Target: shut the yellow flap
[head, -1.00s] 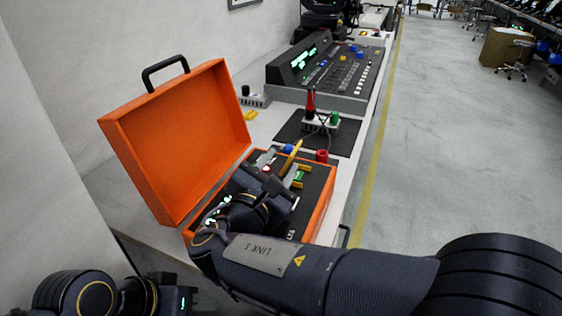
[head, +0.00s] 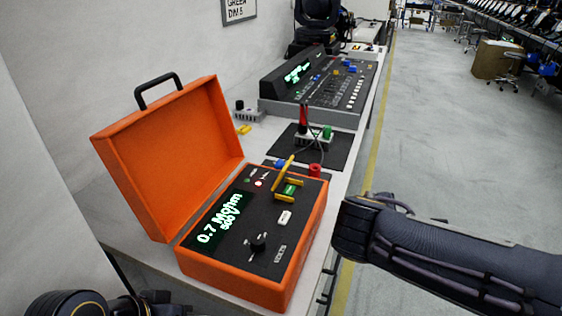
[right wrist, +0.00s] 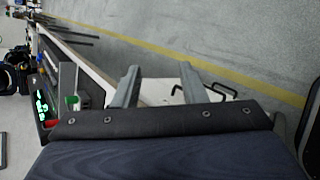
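The yellow flap (head: 283,174) stands raised at a tilt on the dark panel of the orange tester case (head: 246,285). A green part (head: 290,189) shows on the panel beside the flap, with a yellow bar just below. My right arm's end (head: 357,227) is to the right of the case, clear of the flap, its fingers hidden in the head view. In the right wrist view my right gripper (right wrist: 157,88) has two grey fingers spread apart with nothing held. My left gripper (head: 150,302) is partly in view at the bottom left, its fingers unclear.
The case's open orange lid (head: 175,155) stands left of the panel. A black knob (head: 258,242) and a white switch (head: 285,217) are on the panel. Behind are a dark mat (head: 335,150), a red plug (head: 314,170) and a control desk (head: 335,85). The aisle to the right is clear.

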